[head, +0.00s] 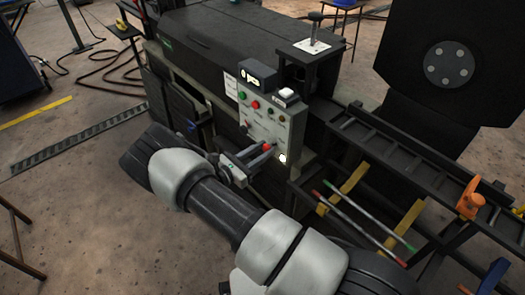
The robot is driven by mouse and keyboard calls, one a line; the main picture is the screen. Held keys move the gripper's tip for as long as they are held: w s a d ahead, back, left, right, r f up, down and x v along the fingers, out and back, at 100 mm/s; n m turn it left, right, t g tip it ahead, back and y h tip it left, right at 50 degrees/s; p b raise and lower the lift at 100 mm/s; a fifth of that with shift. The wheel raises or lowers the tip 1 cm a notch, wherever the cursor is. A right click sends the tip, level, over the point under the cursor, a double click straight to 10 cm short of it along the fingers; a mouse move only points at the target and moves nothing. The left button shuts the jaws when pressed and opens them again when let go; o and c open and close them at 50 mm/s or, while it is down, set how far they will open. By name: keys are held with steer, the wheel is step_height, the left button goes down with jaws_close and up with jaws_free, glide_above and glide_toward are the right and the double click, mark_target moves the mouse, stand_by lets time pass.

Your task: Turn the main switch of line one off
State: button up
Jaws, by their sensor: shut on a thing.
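A grey control panel (279,131) stands on the front of the dark machine, with several coloured buttons on its face. A red switch knob (267,147) sits low on the panel; I take it to be the main switch, but its label is too small to read. My gripper (264,153) reaches the panel from the lower left, with its fingers shut around the red knob. The fingers partly hide the knob, so I cannot tell its exact turn position.
A dark rail frame (410,150) with red and green-tipped rods (362,225) lies to the right. An orange clamp (471,194) stands there. The floor at left is mostly clear.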

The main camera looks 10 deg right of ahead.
steer(key=shift+n, duration=0.3)
steer(key=n, duration=0.3)
steer(key=shift+a+n, duration=0.1)
steer(key=shift+n, duration=0.3)
steer(key=n, duration=0.4)
steer(key=shift+f+b, duration=0.1)
steer(key=shift+b, duration=0.2)
steer(key=n, duration=0.5)
steer(key=shift+w, duration=0.1)
steer(key=shift+f+n, duration=0.15)
steer(key=shift+n, duration=2.15)
steer(key=o, duration=1)
